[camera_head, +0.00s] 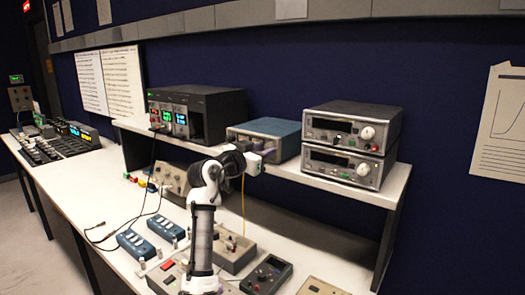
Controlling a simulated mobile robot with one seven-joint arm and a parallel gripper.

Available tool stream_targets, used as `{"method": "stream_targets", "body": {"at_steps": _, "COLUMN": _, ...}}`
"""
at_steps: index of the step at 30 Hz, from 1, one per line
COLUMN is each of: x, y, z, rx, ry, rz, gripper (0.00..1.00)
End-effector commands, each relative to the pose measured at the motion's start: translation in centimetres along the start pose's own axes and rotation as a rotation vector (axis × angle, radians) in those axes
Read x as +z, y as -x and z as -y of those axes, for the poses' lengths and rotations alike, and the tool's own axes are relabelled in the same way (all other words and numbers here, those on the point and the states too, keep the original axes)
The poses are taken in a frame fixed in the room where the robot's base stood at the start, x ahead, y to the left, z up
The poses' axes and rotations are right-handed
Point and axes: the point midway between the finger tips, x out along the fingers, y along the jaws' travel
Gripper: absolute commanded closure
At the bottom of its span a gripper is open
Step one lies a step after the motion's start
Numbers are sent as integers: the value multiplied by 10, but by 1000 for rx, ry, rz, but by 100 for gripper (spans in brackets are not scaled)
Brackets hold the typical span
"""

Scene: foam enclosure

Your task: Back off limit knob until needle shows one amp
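My gripper (262,156) is at the end of my white and grey arm, in front of the blue-topped instrument (265,132) on the raised shelf. Its fingers are small and face away, so I cannot tell whether they are open, or touching the instrument. The instrument's front is largely hidden behind my arm. I cannot make out the limit knob or a needle for certain. Two stacked grey instruments to the right each have a display and a large pale knob, one on the upper unit (367,133) and one on the lower unit (363,169).
A black instrument (228,114) with lit displays stands left on the shelf (348,188). Below are a beige box with knobs (174,180), blue switch boxes (136,243), a dark handheld box (267,275) and loose cables. The bench's front left strip is partly clear.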

Motion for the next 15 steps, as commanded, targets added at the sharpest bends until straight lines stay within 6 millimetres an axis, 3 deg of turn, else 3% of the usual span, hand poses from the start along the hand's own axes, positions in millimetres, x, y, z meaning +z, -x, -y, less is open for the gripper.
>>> {"method": "stream_targets", "body": {"at_steps": 1, "x": 0, "y": 0, "z": 0, "rx": 0, "ry": 0, "rz": 0, "gripper": 77}}
{"method": "stream_targets", "body": {"at_steps": 6, "x": 0, "y": 0, "z": 0, "rx": 0, "ry": 0, "rz": 0, "gripper": 99}}
{"method": "stream_targets", "body": {"at_steps": 15, "x": 0, "y": 0, "z": 0, "rx": 0, "ry": 35, "rz": -2, "gripper": 100}}
